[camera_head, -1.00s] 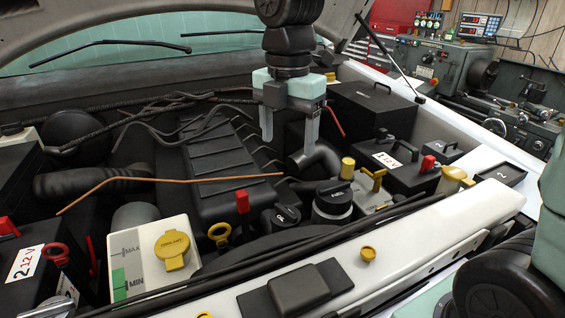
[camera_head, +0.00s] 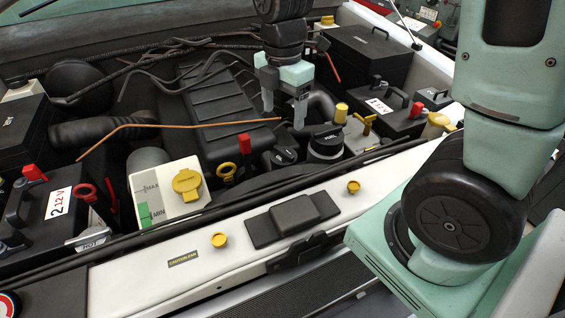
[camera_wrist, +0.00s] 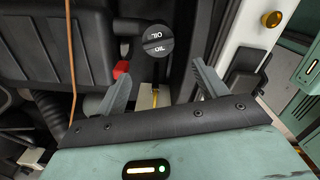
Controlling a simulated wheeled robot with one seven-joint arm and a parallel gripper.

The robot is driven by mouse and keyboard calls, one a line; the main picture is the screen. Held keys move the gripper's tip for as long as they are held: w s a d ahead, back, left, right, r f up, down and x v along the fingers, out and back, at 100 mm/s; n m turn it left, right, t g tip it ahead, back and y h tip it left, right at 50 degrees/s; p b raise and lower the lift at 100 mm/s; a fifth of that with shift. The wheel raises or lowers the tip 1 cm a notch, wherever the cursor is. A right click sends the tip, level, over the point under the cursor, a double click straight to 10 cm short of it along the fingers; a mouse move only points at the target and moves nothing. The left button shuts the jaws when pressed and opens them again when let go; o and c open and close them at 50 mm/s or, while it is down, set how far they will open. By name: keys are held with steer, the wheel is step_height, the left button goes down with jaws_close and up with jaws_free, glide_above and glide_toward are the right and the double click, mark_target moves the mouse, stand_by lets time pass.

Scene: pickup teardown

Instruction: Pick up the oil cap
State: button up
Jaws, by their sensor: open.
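A red-handled stick (camera_head: 245,146) and a yellow ring (camera_head: 227,172) stand left of the cap. A copper-coloured rod (camera_head: 180,125) runs close to my fingers. A yellow-capped coolant tank (camera_head: 160,205) is at left. The white front panel (camera_head: 130,268) borders the bay.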

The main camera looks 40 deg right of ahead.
mark_target(284, 151)
steer(key=f+b, duration=0.4)
steer(key=f, duration=0.2)
steer(key=f+b, duration=0.4)
steer(key=f, duration=0.1)
steer(key=shift+w+d+f, duration=0.15)
steer(key=shift+d+f, duration=0.05)
steer(key=shift+f, duration=0.15)
steer(key=shift+r, duration=0.1)
steer(key=c, duration=0.7)
